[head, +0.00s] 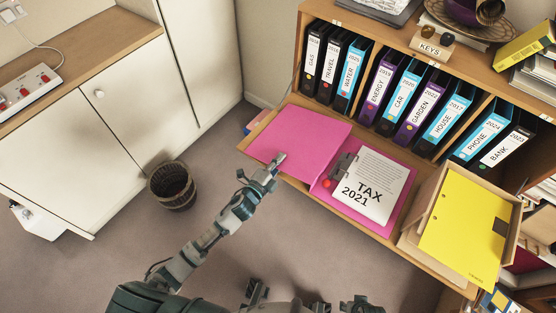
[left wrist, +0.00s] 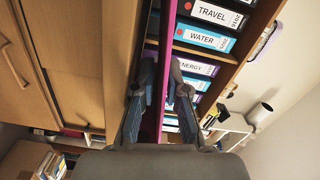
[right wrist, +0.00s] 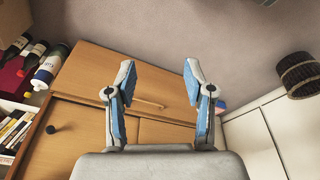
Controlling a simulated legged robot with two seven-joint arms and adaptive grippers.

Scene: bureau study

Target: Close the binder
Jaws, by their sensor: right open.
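The pink binder lies open on the wooden ledge in front of the bookcase. Its right half holds a white page (head: 378,178) reading TAX 2021, beside a dark lever mechanism (head: 341,166). Its left cover (head: 298,138) is spread to the left; its exact tilt is hard to judge. My left gripper (head: 280,158) is at the front edge of that cover. In the left wrist view the cover (left wrist: 168,30) passes edge-on between my left fingers (left wrist: 162,85); whether both press on it is unclear. My right gripper (right wrist: 158,85) is open and empty in the right wrist view.
Several labelled binders (head: 384,90) stand in the bookcase behind. A tray with a yellow folder (head: 463,238) sits right of the open binder. A waste basket (head: 172,186) stands on the floor at left, near white cabinets (head: 100,140). The carpet in front is clear.

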